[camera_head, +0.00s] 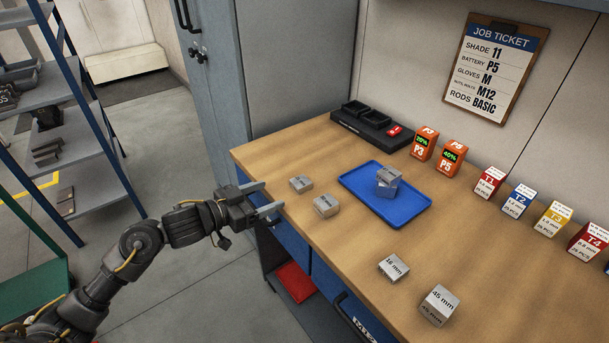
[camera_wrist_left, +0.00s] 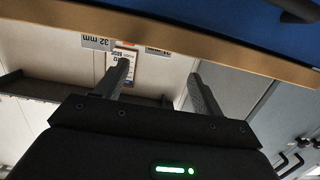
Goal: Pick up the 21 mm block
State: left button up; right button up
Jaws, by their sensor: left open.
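My left gripper (camera_head: 271,197) is open and empty at the table's left edge, its fingers pointing toward two grey blocks. The smaller block (camera_head: 301,184) lies farther back, and the larger block (camera_head: 326,205) lies nearer; neither label reads clearly in the head view. In the left wrist view the open fingers (camera_wrist_left: 159,70) point at the table edge. A block labelled 32 mm (camera_wrist_left: 97,43) shows past it, and a second label (camera_wrist_left: 158,49) is mostly hidden by the edge. No label clearly reads 21 mm. My right gripper is out of view.
A blue tray (camera_head: 411,214) holds grey metal blocks. A small labelled block (camera_head: 394,268) and a 45 mm block (camera_head: 439,304) lie at the front. Orange boxes (camera_head: 424,143) and coloured boxes line the back. A black holder (camera_head: 371,130) stands behind the tray.

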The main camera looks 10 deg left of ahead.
aim_at(297, 183)
pick_arm(q)
jog(key=shift+w+d+r, duration=0.1)
jog(key=shift+w+d, duration=0.35)
jog(key=shift+d, duration=0.2)
jog(key=shift+w+d, duration=0.45)
jog(key=shift+d, duration=0.15)
jog(key=shift+x, duration=1.15)
jog(key=shift+w+d, duration=0.2)
jog(key=shift+w, duration=0.1)
jog(key=shift+w+d+p, duration=0.2)
jog(key=shift+w+p, duration=0.1)
jog(key=shift+p, duration=0.05)
jog(key=x, duration=0.3)
jog(key=shift+w+d, duration=0.1)
jog(key=shift+w, duration=0.25)
jog(key=shift+w+d+f, duration=0.2)
jog(key=shift+w+f, duration=0.05)
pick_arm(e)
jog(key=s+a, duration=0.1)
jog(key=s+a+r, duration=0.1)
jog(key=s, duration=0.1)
